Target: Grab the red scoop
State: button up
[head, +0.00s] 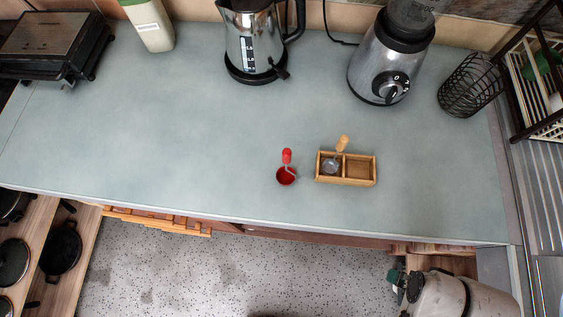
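The red scoop (286,176) lies on the pale blue-green countertop (150,120), a little right of the middle in the head view. Its round red bowl is toward the front edge and its red handle (287,156) points toward the back, joined by a thin grey neck. It is just left of a small wooden box, with a narrow gap between them. My gripper is not in view.
The two-compartment wooden box (360,182) holds a metal scoop (331,166) with a wooden handle in its left compartment. A kettle (252,45), a blender (385,65) and a black wire basket (470,87) stand behind. The counter left of the scoop is clear.

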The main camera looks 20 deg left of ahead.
aim_at(286, 175)
jog(key=k+j, duration=0.1)
jog(key=j, duration=0.25)
jog(key=k+j, duration=0.15)
jog(key=j, duration=0.2)
jog(key=k+j, duration=0.1)
jog(key=j, duration=0.25)
jog(key=k+j, duration=0.1)
jog(key=j, duration=0.3)
